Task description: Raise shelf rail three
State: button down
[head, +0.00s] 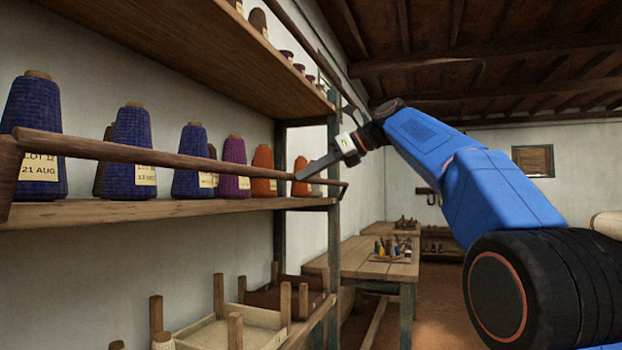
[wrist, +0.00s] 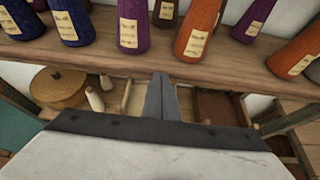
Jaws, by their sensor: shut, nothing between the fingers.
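A thin brown wooden rail (head: 165,157) runs along the front of the middle shelf (head: 130,212), across the lower part of the yarn cones. Its ends bend down in short arms at the near left and the far right. My gripper (head: 300,177) is shut and empty. Its tips overlap the rail near its far right end in the head view; I cannot tell whether they touch it. In the wrist view my gripper (wrist: 160,78) points at the front edge of the shelf board (wrist: 150,63). I cannot make out the rail there.
Blue, purple and orange labelled cones (head: 132,150) stand on the shelf behind the rail. An upper shelf (head: 200,40) hangs overhead with more cones. Trays with posts (head: 235,330) lie below. A wooden table (head: 375,265) stands behind; brown floor shows at right.

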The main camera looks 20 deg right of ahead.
jog(key=shift+w+a+r, duration=0.5)
jog(key=shift+w+a, duration=0.05)
jog(key=shift+a, duration=0.2)
jog(key=shift+w+a+r, duration=0.45)
jog(key=shift+w+a, duration=0.1)
jog(key=shift+a, duration=0.2)
jog(key=shift+w+a+r, duration=0.5)
jog(key=shift+w+a, duration=0.05)
jog(key=shift+a, duration=0.2)
jog(key=shift+r, duration=0.1)
